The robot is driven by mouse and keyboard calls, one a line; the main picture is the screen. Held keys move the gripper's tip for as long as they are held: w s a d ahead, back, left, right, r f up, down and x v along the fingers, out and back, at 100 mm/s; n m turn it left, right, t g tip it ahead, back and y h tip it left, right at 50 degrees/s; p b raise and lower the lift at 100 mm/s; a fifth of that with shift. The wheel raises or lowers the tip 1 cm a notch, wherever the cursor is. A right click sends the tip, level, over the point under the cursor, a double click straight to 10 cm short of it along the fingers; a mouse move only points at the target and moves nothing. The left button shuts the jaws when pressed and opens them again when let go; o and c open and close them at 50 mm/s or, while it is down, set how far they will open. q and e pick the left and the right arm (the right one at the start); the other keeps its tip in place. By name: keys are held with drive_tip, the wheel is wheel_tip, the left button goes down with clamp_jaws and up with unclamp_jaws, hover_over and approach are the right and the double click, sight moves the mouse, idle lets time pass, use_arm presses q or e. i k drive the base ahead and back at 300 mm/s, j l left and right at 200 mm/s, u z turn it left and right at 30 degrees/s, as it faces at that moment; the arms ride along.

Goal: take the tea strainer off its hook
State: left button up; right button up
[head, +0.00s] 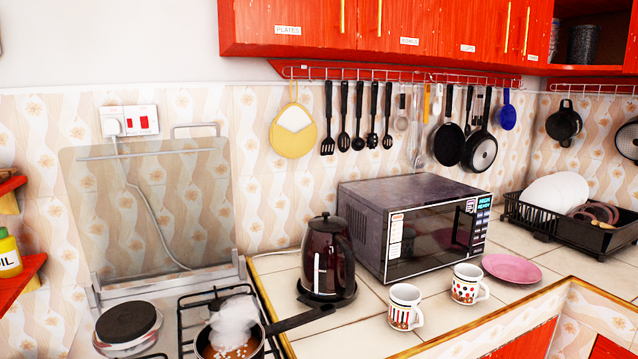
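A small pale utensil with a round end, which looks like the tea strainer (402,122), hangs from the rail (340,73) under the red cabinets. It hangs between the black utensils on its left and a thin metal utensil (416,125) on its right. Its hook is too small to make out clearly. Neither of my grippers shows in the head view.
Black utensils (358,140) and pans (480,150) hang on both sides. Below stand a microwave (410,220), a dark kettle (328,255) and two mugs (404,307). A steaming pan (230,340) sits on the stove, its handle reaching right.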

sight(401, 110)
drive_tip(key=i+l+u, duration=0.15)
drive_tip(key=l, duration=0.3)
drive_tip(key=i+l+u, duration=0.15)
drive_tip(key=l, duration=0.3)
drive_tip(key=l+u, duration=0.15)
drive_tip(key=l, duration=0.35)
drive_tip(key=i+l+u, duration=0.15)
drive_tip(key=l, duration=0.35)
